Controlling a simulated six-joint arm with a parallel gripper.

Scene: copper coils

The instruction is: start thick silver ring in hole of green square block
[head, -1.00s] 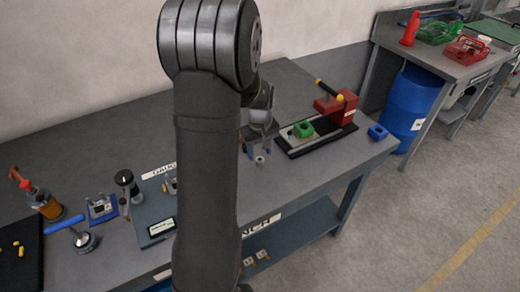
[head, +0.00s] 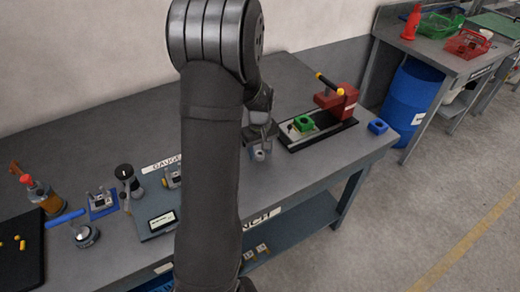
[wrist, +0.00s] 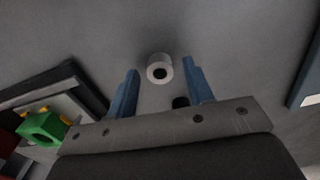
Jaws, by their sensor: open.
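The thick silver ring (wrist: 160,68) stands on the bench top in the wrist view, its dark bore facing up. It also shows in the head view (head: 259,155) just below my gripper. My gripper (wrist: 160,85) is open, its two blue fingers to either side of the ring in the picture. I cannot tell whether the fingertips are down at its height. The green square block (head: 303,123) sits on the press base, right of my gripper in the head view. It shows at the lower left of the wrist view (wrist: 43,129), with a dark hole in its top.
A red press (head: 338,101) with a yellow-tipped handle stands behind the green block. A blue block (head: 378,126) lies near the bench's right end. The bench around the ring is clear.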

